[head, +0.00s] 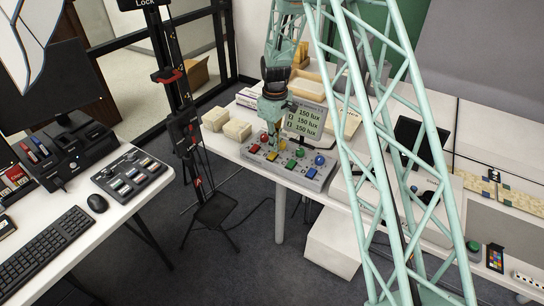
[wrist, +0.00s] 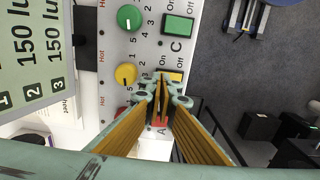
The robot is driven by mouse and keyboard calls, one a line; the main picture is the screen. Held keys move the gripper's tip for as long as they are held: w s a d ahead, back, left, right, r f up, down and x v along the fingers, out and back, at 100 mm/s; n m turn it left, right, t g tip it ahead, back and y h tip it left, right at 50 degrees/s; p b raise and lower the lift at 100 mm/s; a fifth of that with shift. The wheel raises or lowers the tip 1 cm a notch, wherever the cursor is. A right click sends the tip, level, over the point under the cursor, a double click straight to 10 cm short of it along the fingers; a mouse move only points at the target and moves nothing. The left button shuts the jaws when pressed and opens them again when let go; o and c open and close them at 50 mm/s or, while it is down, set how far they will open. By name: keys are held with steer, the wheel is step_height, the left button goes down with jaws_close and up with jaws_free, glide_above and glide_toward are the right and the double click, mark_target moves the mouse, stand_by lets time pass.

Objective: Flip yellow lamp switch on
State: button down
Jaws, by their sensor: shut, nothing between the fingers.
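The control panel (head: 283,172) stands on the white table, with coloured knobs and a row of coloured switches. The yellow switch (head: 271,155) is second from the left. In the wrist view, the yellow switch (wrist: 177,76) is partly hidden behind my fingers; its "On" label shows on one side. The yellow knob (wrist: 126,74) is beside it. My gripper (head: 271,142) points down over the panel, and in the wrist view its fingertips (wrist: 162,84) are together, empty, at the yellow switch's edge. I cannot tell whether they touch it.
The green switch (wrist: 178,28) and red switch (wrist: 160,121) flank the yellow one. A display (head: 306,121) reading 150 lux on three lines stands behind the panel. Pale boxes (head: 237,130) lie left of it.

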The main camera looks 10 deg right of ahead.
mark_target(274, 153)
steer(key=shift+f+b, duration=0.45)
steer(key=shift+f, duration=0.55)
stand_by(1.2)
steer(key=shift+r, duration=0.1)
steer(key=shift+r+p, duration=1.3)
steer(key=shift+r, duration=1.65)
